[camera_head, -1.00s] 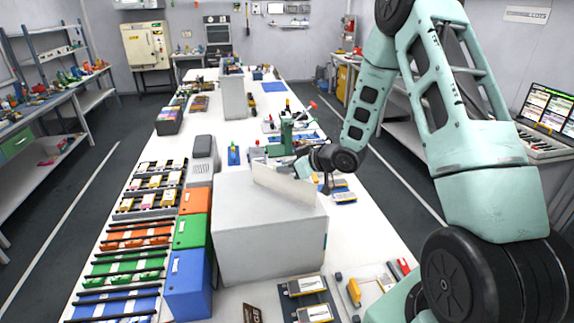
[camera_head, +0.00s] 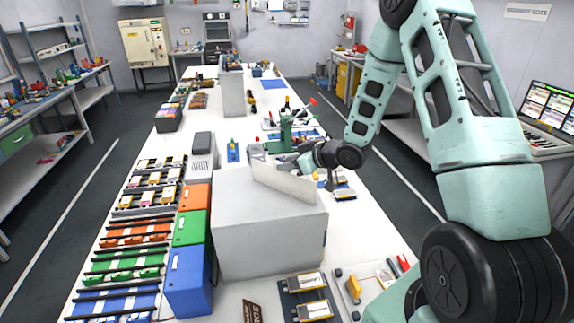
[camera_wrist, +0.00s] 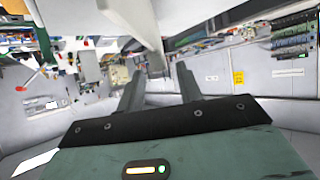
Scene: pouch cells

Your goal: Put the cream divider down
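The cream divider (camera_head: 284,183) is a thin flat panel standing on edge over the top of a large pale grey box (camera_head: 268,240). Whether its lower edge rests on the box or sits inside it cannot be told. My gripper (camera_head: 298,162) is just behind the divider, near its upper edge, and the divider hides part of it. In the wrist view, the fingers (camera_wrist: 160,70) are spread apart. The cream divider (camera_wrist: 137,22) runs down from the top toward the gap between the fingertips, and space shows beside it.
Orange, green and blue bins (camera_head: 190,230) stand close left of the box, with racks of coloured cells beyond. A green press (camera_head: 290,128) stands behind. Cell trays (camera_head: 306,296) lie in front. Bare white table (camera_head: 365,235) is to the right.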

